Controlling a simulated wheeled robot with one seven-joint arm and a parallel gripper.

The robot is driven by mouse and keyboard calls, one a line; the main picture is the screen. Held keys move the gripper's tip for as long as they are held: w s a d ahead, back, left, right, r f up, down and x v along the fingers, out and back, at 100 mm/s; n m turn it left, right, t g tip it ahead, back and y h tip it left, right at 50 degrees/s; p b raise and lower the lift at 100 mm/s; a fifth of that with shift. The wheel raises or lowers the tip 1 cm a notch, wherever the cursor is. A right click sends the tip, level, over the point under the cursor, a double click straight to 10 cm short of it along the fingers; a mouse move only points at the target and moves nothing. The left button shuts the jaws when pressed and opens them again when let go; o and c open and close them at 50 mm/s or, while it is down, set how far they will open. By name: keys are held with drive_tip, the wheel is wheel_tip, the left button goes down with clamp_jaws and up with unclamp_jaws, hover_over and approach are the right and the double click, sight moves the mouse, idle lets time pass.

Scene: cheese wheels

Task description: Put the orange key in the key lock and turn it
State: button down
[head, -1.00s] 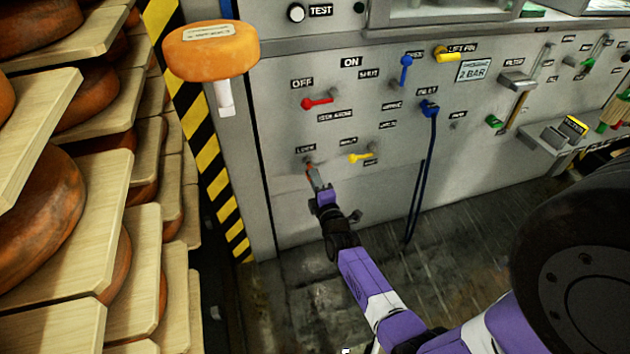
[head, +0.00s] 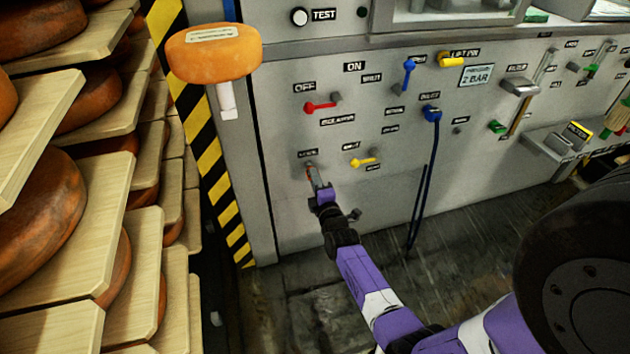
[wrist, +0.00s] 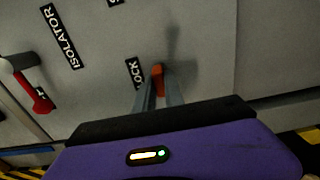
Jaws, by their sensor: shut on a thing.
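My gripper (head: 313,176) is at the grey panel (head: 290,215), just under the lock label (head: 308,154). Its fingers are shut on the orange key (wrist: 158,72), of which only a small part shows between the fingertips in the wrist view. In the head view the key is a small orange-red spot at the fingertips. The key lock is hidden behind the key and fingers, so I cannot tell how deep the key sits in it.
A red isolator lever (head: 320,107) is above the gripper and a yellow lever (head: 364,162) to its right. A blue cable (head: 420,200) hangs further right. Shelves of cheese wheels (head: 40,212) stand at the left.

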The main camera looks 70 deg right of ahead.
drive_tip(key=c, duration=1.3)
unclamp_jaws()
drive_tip(key=shift+c, duration=0.2)
drive_tip(key=p+v, duration=0.2)
drive_tip(key=v, duration=0.5)
drive_tip(key=shift+s+a+p, duration=0.2)
drive_tip(key=shift+s+p, duration=0.05)
drive_tip(key=shift+p, duration=0.1)
